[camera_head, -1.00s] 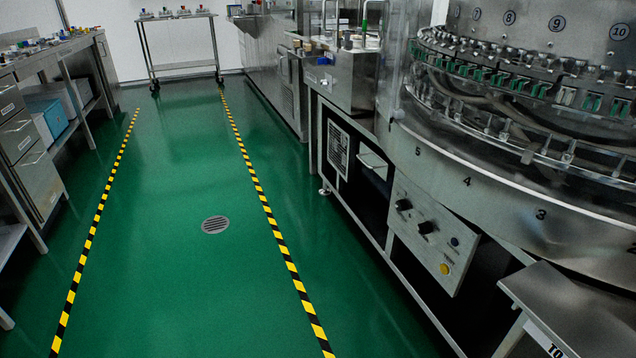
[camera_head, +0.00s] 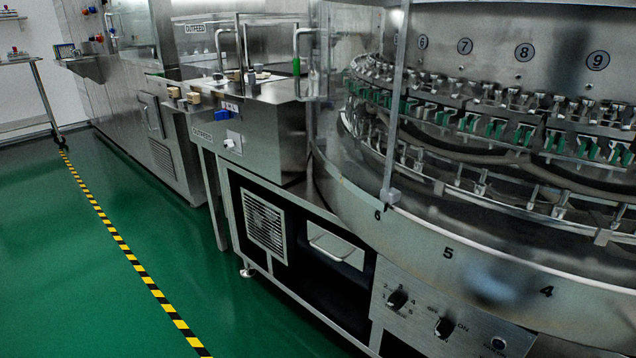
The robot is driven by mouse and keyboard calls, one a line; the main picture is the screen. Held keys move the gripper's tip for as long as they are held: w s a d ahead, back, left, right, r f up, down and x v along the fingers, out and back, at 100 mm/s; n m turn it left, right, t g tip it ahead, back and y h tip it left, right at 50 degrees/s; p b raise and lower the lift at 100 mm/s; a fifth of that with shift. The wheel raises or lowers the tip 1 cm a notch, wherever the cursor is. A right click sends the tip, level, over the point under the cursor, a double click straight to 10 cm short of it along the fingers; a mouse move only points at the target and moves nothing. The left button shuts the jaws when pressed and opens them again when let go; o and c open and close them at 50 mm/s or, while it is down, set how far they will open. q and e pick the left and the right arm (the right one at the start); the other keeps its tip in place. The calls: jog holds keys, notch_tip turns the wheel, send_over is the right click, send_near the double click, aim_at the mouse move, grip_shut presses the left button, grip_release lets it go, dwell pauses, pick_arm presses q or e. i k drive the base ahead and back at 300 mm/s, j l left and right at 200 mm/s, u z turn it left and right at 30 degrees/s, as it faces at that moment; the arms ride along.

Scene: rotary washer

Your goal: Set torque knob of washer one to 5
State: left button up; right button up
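The washer (camera_head: 440,250) is a large round steel machine on the right, with numbered stations and rows of green-padded clamps. Below its rim is a grey control panel (camera_head: 420,312). The panel's left black knob (camera_head: 397,299) has numbers around it and looks like the torque knob, though its label and exact setting are too small to read. A second black knob (camera_head: 444,327) sits to its right beside an ON mark. Neither of my grippers is in view.
An outfeed box (camera_head: 262,130) with a blue switch joins the washer's left side. The green floor (camera_head: 90,270) at left is clear, with a yellow-black stripe (camera_head: 130,257). A cart (camera_head: 30,95) stands far left.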

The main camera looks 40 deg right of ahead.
aim_at(396, 301)
jog(key=i+z, duration=0.4)
jog(key=i+j+z, duration=0.15)
jog(key=z, duration=0.25)
jog(key=i+j+z, duration=0.45)
jog(key=z, duration=0.3)
jog(key=j, duration=0.1)
